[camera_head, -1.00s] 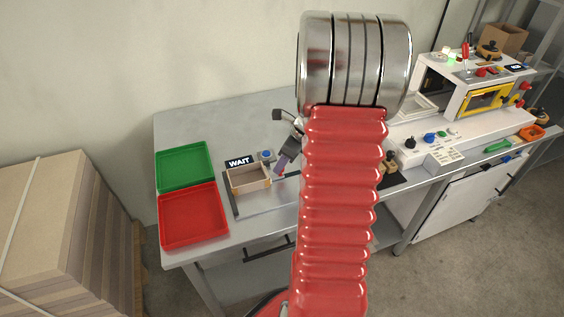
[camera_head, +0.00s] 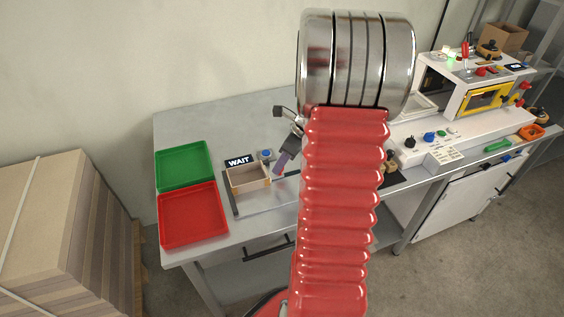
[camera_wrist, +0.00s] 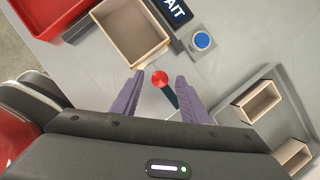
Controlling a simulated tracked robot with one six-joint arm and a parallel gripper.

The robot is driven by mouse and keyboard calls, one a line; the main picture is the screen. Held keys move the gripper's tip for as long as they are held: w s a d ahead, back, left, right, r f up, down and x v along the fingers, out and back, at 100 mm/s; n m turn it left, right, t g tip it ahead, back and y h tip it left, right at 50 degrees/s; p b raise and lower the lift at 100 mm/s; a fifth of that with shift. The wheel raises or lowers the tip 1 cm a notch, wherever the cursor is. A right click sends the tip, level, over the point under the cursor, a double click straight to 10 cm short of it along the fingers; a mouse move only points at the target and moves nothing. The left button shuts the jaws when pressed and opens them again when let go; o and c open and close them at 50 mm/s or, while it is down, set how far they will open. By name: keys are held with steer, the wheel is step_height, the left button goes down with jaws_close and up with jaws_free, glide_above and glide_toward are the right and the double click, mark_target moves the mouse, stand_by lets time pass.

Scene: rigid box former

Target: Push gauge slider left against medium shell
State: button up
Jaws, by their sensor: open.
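An open tan shell (camera_wrist: 128,38) sits in the gauge area at the top of the wrist view, and it also shows in the head view (camera_head: 235,188). A red knob on a dark stem (camera_wrist: 160,77), which looks like the slider's handle, stands just below the shell's lower right corner. My gripper (camera_wrist: 158,88) is open, with one purple finger on each side of the knob and gaps visible between. In the head view my gripper (camera_head: 281,161) is right of the shell, partly hidden by my arm. I cannot tell whether the slider touches the shell.
A WAIT sign (camera_head: 239,161) and a blue button (camera_wrist: 202,40) stand behind the shell. A grey tray (camera_wrist: 225,108) with two smaller tan shells lies to the right. Red (camera_head: 192,216) and green (camera_head: 184,166) trays lie to the left.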

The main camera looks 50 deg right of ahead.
steer(key=v, duration=1.2)
steer(key=shift+s+r, duration=0.15)
steer(key=shift+r, duration=0.2)
steer(key=s+a+r+n, duration=0.2)
steer(key=a+n, duration=0.8)
steer(key=a, duration=0.1)
steer(key=s+a+r+n+t+h, duration=0.1)
steer(key=s+a+r+n, duration=0.2)
steer(key=a+n, duration=0.8)
steer(key=s+a+r+n, duration=0.2)
steer(key=s+a+n, duration=0.1)
steer(key=a+n, duration=0.8)
steer(key=shift+a+r+h, duration=0.2)
steer(key=shift+a+h, duration=0.1)
steer(key=shift+a, duration=0.9)
